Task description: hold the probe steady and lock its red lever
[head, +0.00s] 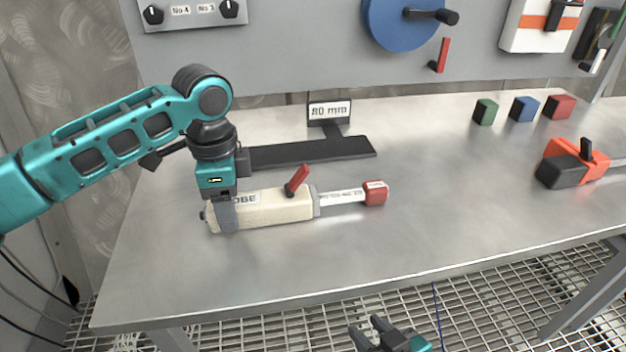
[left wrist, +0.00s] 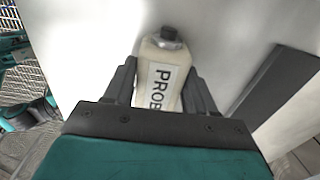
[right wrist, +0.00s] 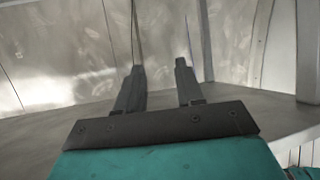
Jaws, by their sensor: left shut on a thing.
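The cream probe (head: 270,207) lies on the steel bench with its red-tipped, marked rod (head: 342,197) reaching to the right. Its red lever (head: 298,180) stands up from the body, tilted to the upper right. My left gripper (head: 228,215) is shut on the left end of the probe. In the left wrist view the probe (left wrist: 162,75) sits between the two fingers, its label partly hidden. My right gripper (head: 371,333) is low in front of the bench edge, away from the probe. In the right wrist view its fingers (right wrist: 159,85) are apart and empty.
A black plate (head: 310,151) with an 80 mm sign (head: 329,112) lies behind the probe. Green (head: 485,112), blue (head: 524,109) and red (head: 559,106) blocks stand at the back right. An orange-and-black tool (head: 575,163) lies at right.

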